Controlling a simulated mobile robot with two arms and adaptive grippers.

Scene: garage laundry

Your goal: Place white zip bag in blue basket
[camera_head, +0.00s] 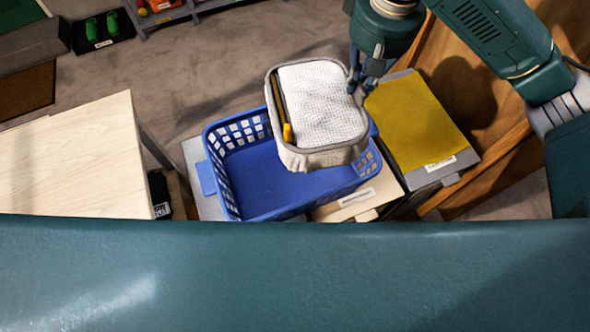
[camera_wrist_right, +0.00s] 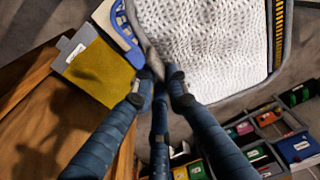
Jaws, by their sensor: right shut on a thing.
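The white zip bag (camera_head: 322,103) has a textured white top, a grey rim and a yellow zip pull along its left side. In the head view it is held above the right part of the blue basket (camera_head: 262,183), whose blue floor shows bare on the left. My right gripper (camera_head: 362,84) is shut on the bag's right rim. In the right wrist view, the fingers (camera_wrist_right: 158,72) pinch the edge of the white bag (camera_wrist_right: 205,45), and a blue corner of the basket (camera_wrist_right: 126,40) shows beside it. My left gripper is not in view.
A pale wooden table (camera_head: 75,160) stands to the left of the basket. A bin with a yellow top (camera_head: 412,120) stands right of it, near a wooden panel. A shelf with several small items (camera_wrist_right: 255,150) shows in the right wrist view.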

